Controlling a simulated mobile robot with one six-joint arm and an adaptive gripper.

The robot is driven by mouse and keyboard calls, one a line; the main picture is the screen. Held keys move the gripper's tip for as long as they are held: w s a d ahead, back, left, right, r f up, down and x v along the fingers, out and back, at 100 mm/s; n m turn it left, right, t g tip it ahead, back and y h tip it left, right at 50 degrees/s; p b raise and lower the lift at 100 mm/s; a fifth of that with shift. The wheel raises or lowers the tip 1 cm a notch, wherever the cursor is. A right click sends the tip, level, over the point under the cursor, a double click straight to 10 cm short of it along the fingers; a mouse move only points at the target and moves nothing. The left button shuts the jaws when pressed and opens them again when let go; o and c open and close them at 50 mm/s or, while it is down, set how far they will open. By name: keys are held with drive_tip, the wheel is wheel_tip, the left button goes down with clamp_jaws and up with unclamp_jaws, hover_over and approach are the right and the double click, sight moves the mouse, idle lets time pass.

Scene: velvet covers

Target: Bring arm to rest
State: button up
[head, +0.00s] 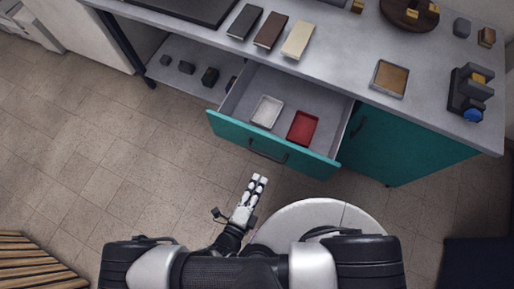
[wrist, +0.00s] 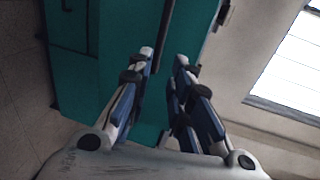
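My gripper (head: 259,179) is in front of the teal drawer (head: 285,155), over the floor and apart from the drawer front. In the wrist view, my gripper (wrist: 164,57) has its two fingers a little apart with nothing between them. The drawer is pulled out. A white tray (head: 267,112) and a red tray (head: 302,128) lie inside it. My arm reaches forward from my body at the bottom of the head view.
The grey counter (head: 335,75) carries dark, brown and cream blocks, a tan tray (head: 390,79), a round wooden board (head: 408,14) and a dark holder (head: 468,92). A lower shelf (head: 188,80) holds small dark blocks. The floor (head: 120,165) at left is clear.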

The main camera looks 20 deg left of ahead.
idle(0.3)
drive_tip(key=w+d+r+m+g+h, duration=0.2)
drive_tip(key=w+r+m+g+h, duration=0.15)
drive_tip(key=r+m, duration=0.5)
drive_tip(key=w+d+r+m+g+h, duration=0.25)
drive_tip(key=r+m+g, duration=0.35)
drive_tip(key=m, duration=0.4)
drive_tip(key=w+d+r+m+g+h, duration=0.2)
drive_tip(key=w+r+m+g, duration=0.1)
drive_tip(key=r+m, duration=0.6)
drive_tip(key=s+d+r+m+t+y, duration=0.1)
drive_tip(key=d+r+m+y, duration=0.3)
drive_tip(key=m, duration=0.9)
drive_tip(key=s+d+r+m+y, duration=0.2)
drive_tip(key=d+r+m+y, duration=0.3)
drive_tip(key=d+r+m, duration=0.6)
wheel_tip(320, 180, up, 5)
drive_tip(key=shift+s+f+m+t, duration=0.2)
drive_tip(key=shift+s+m+t, duration=0.15)
drive_tip(key=shift+m, duration=0.5)
